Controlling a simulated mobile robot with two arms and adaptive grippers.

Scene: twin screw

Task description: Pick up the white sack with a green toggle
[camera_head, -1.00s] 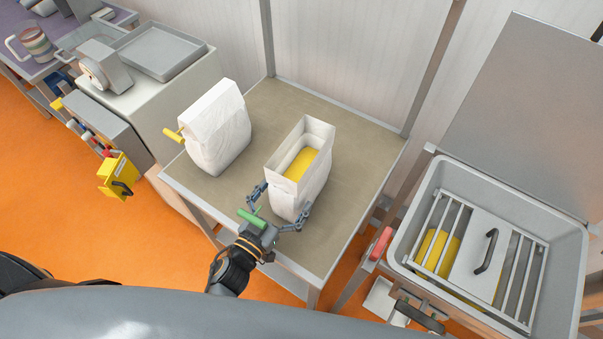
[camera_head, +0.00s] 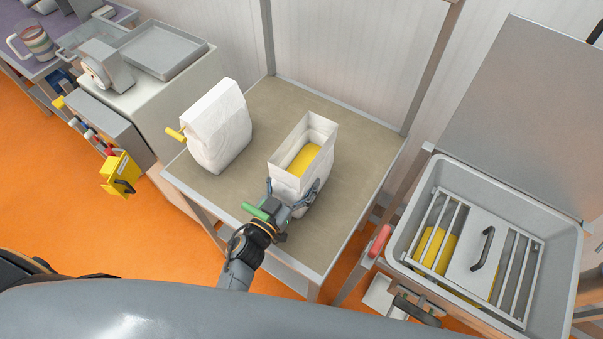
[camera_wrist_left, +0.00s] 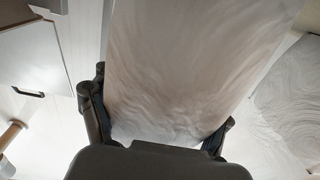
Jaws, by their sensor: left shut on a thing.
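The white sack with a green toggle (camera_head: 307,146) stands upright on the table, its top open and a yellow scoop or filling (camera_head: 302,160) inside. The green toggle (camera_head: 256,212) sticks out on the near side, beside my wrist. My left gripper (camera_head: 296,190) is shut on the lower part of this sack, with a finger on each side. In the left wrist view the sack's white side (camera_wrist_left: 185,70) fills the space between the dark fingers. The sack still rests on the table as far as I can see. My right gripper is not in view.
A closed white sack with a yellow toggle (camera_head: 218,125) stands to the left on the same table (camera_head: 355,150). A grey hopper with a barred grate (camera_head: 566,250) stands at the right. Bare table top lies right of the open sack.

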